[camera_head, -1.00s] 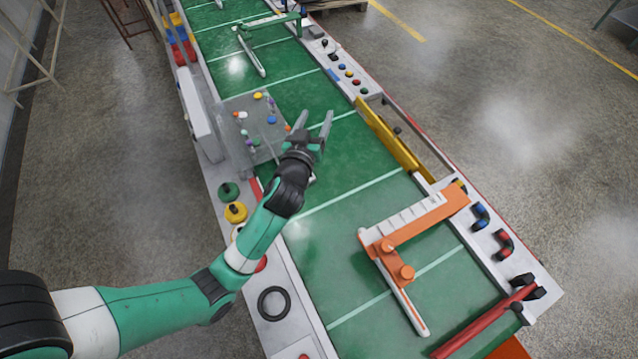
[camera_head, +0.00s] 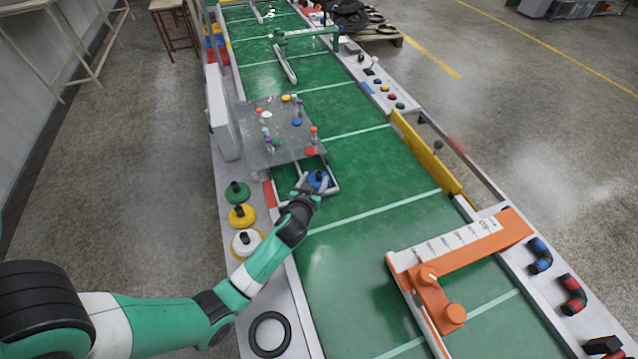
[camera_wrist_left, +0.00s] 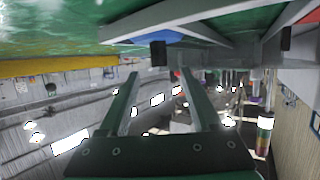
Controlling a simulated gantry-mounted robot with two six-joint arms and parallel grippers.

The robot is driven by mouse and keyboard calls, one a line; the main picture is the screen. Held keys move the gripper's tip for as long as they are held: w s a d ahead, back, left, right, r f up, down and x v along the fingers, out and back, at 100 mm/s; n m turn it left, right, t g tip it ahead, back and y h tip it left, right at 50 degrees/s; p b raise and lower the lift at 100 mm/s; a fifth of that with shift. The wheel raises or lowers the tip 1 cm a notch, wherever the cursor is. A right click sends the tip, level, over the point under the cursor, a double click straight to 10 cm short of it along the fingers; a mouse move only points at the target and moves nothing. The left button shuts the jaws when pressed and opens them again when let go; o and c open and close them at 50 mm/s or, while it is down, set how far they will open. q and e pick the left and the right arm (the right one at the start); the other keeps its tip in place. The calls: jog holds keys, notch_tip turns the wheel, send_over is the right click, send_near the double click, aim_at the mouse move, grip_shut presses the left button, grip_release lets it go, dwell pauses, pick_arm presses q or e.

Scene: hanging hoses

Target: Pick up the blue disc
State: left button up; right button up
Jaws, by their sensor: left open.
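The blue disc (camera_head: 318,179) lies on the green conveyor belt, in a pale frame at the near edge of the clear board. My left gripper (camera_head: 311,184) is open beside it, partly covering it in the head view. In the left wrist view, which appears upside down, the blue disc (camera_wrist_left: 165,37) shows at the top with its black knob (camera_wrist_left: 158,54) pointing down. The open fingers of my left gripper (camera_wrist_left: 158,76) point toward the knob, apart from it in the picture; the exact gap is unclear. My right gripper is not in view.
A clear board (camera_head: 282,155) with several coloured pegs stands just beyond the gripper. Green (camera_head: 237,192), yellow (camera_head: 242,216) and white (camera_head: 246,243) discs line the left ledge, above a black ring (camera_head: 270,333). An orange diverter arm (camera_head: 450,248) crosses the belt at right.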

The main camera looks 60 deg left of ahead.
aim_at(318, 174)
pick_arm(q)
jog(key=b+x, duration=0.1)
jog(key=x, duration=0.1)
jog(key=b+x, duration=0.1)
jog(key=x, duration=0.1)
jog(key=shift+w+a+f, duration=0.15)
jog(key=shift+a+f, duration=0.05)
jog(key=shift+f, duration=0.2)
jog(key=shift+w+a, duration=0.25)
jog(key=shift+c, duration=0.5)
grip_shut()
